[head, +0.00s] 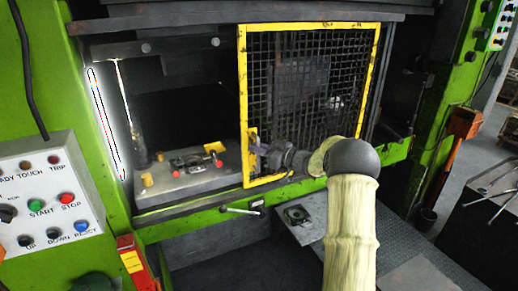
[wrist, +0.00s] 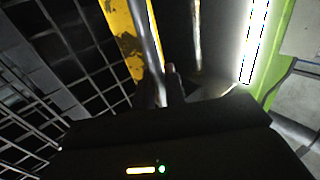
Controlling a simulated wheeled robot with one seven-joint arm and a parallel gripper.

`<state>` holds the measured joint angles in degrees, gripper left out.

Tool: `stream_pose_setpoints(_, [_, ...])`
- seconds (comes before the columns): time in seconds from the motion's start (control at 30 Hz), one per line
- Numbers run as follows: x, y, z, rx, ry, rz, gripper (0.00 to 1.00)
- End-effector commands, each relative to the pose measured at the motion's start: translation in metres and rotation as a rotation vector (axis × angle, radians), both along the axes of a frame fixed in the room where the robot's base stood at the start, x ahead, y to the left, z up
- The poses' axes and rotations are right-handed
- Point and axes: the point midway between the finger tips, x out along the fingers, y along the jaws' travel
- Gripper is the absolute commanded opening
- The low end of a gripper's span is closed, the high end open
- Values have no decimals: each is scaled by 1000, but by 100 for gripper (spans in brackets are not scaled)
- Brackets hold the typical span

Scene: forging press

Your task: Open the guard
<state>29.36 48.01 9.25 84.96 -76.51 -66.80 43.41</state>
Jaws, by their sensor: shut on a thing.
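The guard (head: 310,70) is a black mesh panel in a yellow frame. It covers the right part of the press opening, and the left part is uncovered. My gripper (head: 259,152) is at the lower left edge of the guard, shut on its handle. In the wrist view my gripper's dark fingers (wrist: 168,92) close around the grey handle bar (wrist: 150,32), beside the worn yellow frame (wrist: 122,38). The fingertips are dark, and the contact is partly hidden.
A grey die block (head: 190,182) with a small fixture and red knobs lies in the uncovered left part. A bright light strip (head: 104,122) runs along the left green post. A button panel (head: 40,200) stands at the left. A small tray (head: 298,216) sits below the guard.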

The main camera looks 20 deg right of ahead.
Motion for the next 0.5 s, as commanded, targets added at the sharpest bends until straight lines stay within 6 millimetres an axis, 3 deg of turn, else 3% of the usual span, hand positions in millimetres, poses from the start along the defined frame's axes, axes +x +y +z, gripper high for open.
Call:
stream_pose_setpoints(0.17, [0,0,2,1,-3,-1,0])
stream_pose_setpoints(0.2, [0,0,2,1,-3,-1,16])
stream_pose_setpoints(0.27, [0,0,2,0,-4,-1,28])
stream_pose_setpoints(0.5, [0,-1,1,1,-2,-2,30])
